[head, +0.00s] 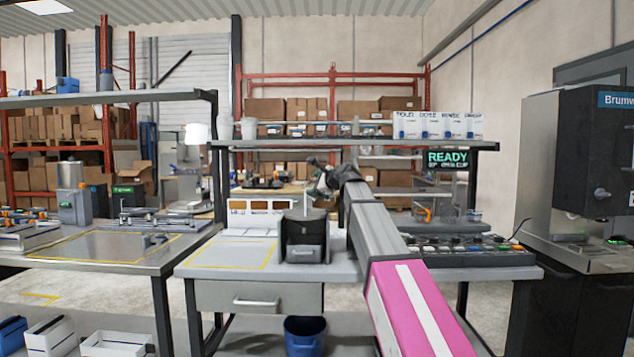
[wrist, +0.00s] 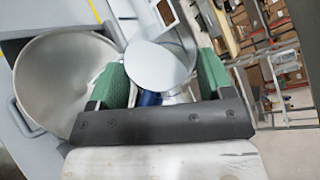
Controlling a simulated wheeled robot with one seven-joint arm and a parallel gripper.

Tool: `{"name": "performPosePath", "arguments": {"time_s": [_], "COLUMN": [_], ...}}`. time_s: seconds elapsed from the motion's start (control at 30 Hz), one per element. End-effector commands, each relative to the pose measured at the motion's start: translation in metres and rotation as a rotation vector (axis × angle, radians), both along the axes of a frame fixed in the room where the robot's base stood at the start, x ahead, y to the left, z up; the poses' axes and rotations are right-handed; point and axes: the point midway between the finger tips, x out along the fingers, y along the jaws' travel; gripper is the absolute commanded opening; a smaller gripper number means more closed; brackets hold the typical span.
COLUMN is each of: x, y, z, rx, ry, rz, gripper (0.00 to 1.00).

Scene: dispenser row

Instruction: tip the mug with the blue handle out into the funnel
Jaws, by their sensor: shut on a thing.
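My gripper (wrist: 162,80) is shut on the blue handle (wrist: 150,98) of the mug, which shows between the green finger pads in the wrist view. The mug shows there as a smooth pale grey oval (wrist: 158,62); I cannot tell whether this is its base or its mouth. A wide, round, open metal vessel (wrist: 60,85), which looks like the funnel, lies just left of the mug. In the head view my gripper (head: 322,186) is above the black unit (head: 304,240) on the middle bench. The mug is too small there to read its tilt. No pouring stream is visible.
A yellow-outlined area (head: 230,256) on the middle bench is free. A control panel with buttons (head: 470,250) is to the right, under a screen reading READY (head: 447,160). A shelf (head: 350,145) spans behind. A blue bin (head: 304,335) stands below the bench.

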Motion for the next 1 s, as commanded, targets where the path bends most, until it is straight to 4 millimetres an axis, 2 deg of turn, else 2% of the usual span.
{"name": "performPosePath", "arguments": {"time_s": [0.6, 1.0], "x": [-0.027, -0.034], "y": [0.016, 0.021], "z": [-0.022, -0.026], "rx": [-0.286, -0.431], "ry": [-0.458, -0.692], "rz": [0.0, 0.001], "gripper": [0.41, 0.41]}}
